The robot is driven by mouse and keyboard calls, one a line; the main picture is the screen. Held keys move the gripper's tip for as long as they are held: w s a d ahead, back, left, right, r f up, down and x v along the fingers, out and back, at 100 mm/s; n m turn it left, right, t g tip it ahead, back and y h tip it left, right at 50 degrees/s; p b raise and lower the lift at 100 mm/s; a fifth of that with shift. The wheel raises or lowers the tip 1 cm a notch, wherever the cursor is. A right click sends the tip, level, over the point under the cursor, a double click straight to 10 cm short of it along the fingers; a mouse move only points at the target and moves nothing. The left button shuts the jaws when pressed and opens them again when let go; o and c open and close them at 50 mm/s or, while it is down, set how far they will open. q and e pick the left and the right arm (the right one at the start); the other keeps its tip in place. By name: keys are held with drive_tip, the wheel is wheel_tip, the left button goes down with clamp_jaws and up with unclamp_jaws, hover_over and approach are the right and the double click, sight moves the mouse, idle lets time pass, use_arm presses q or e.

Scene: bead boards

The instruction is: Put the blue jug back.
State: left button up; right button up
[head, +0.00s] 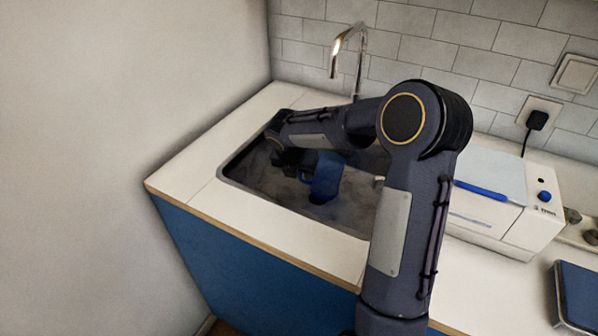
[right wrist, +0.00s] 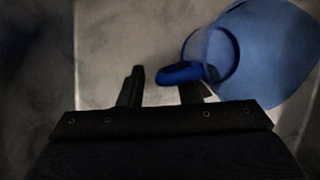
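The blue jug (head: 326,178) is down in the sink (head: 233,176), partly hidden by my right arm in the head view. In the right wrist view the jug (right wrist: 272,60) lies to the right, with its darker blue handle (right wrist: 182,73) pointing left. My right gripper (head: 298,170) reaches into the sink beside the jug. In the wrist view its fingers (right wrist: 163,88) are apart. The handle's end reaches over the right finger and partly into the gap; I cannot tell whether they touch. My left gripper is not in view.
A chrome tap (head: 345,45) rises behind the sink. A white appliance (head: 520,222) with a blue handle and knob stands to the right. A dark blue flat object (head: 578,292) lies at the right edge. The counter left of the sink is clear, with a wall beside it.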

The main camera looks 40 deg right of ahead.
drive_tip(key=shift+a+r, duration=0.1)
drive_tip(key=shift+r, duration=0.4)
drive_tip(key=p+v, duration=0.2)
drive_tip(key=v, duration=0.9)
drive_tip(key=shift+s+r, duration=0.1)
drive_tip(key=shift+s, duration=0.1)
drive_tip(key=s+a+r+m+t+y+p, duration=0.1)
drive_tip(key=s+a+r+m+y+p, duration=0.1)
drive_tip(key=s+m, duration=0.6)
drive_tip(key=s+a+r+m+t+y+p, duration=0.1)
drive_tip(key=s+a+r+m+y+p, duration=0.1)
drive_tip(key=s+a+m, duration=0.4)
drive_tip(key=s+a+r+m+t+y+p, duration=0.1)
drive_tip(key=s+a+r+m+y+p, duration=0.2)
drive_tip(key=s+m, duration=0.8)
drive_tip(key=shift+s+a+m+y+p, duration=0.2)
drive_tip(key=shift+a+m+y+p, duration=0.1)
drive_tip(key=shift+a+m+p, duration=0.65)
drive_tip(key=shift+a, duration=0.1)
